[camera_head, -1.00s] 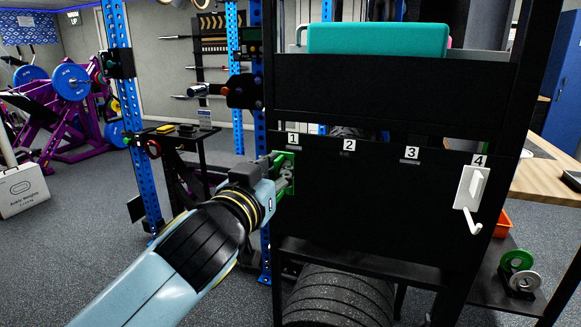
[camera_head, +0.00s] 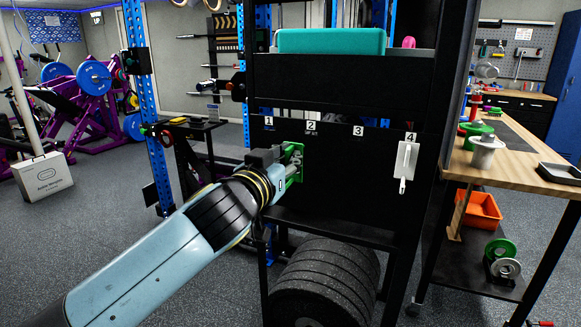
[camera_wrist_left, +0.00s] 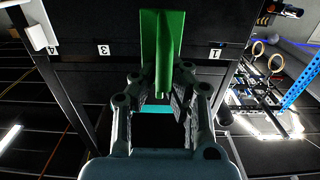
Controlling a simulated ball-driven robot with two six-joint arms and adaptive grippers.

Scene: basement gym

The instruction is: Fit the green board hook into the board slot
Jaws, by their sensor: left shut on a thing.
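The green board hook (camera_head: 297,152) is held in my left gripper (camera_head: 284,172), in front of the black board (camera_head: 345,180). In the left wrist view the green hook (camera_wrist_left: 163,45) stands between the closed fingers (camera_wrist_left: 160,95), its plate towards the board. In the head view it is below the slots labelled 1 (camera_head: 269,122) and 2 (camera_head: 311,127), nearer 2. In the wrist view it hides label 2, between labels 1 (camera_wrist_left: 215,54) and 3 (camera_wrist_left: 103,50). I cannot tell whether it touches the board. My right gripper is not in view.
A white hook (camera_head: 405,165) hangs at the slot labelled 4 on the right. A teal box (camera_head: 331,41) sits on top. A wooden workbench (camera_head: 515,160) with an orange bin (camera_head: 478,208) stands to the right.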

